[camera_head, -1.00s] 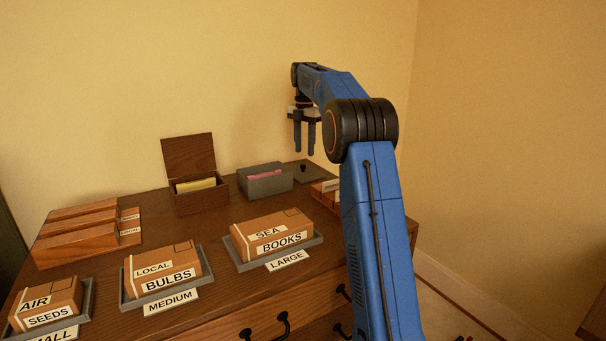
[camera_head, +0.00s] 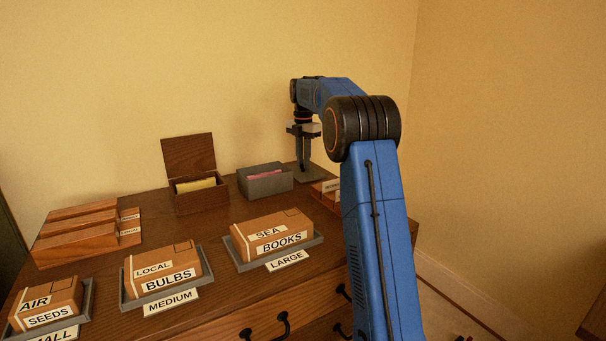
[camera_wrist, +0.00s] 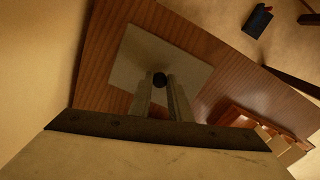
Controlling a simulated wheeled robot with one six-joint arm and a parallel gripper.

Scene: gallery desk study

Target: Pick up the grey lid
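The grey lid (camera_wrist: 190,65) is a flat plate with a small round black knob (camera_wrist: 159,79) in its middle. It lies on the desk; in the head view it shows at the back right (camera_head: 318,176), partly hidden by my fingers. My gripper (camera_wrist: 160,80) points down over the lid. Its two fingers are close together, one on each side of the knob, and look shut on it. The lid seems to rest flat on the desk.
A grey open box (camera_head: 265,185) with pink cards stands just left of the lid. A wooden box (camera_head: 200,200) with its cover up stands farther left. A wooden card tray (camera_head: 327,198) is close at the right front. The wall is right behind.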

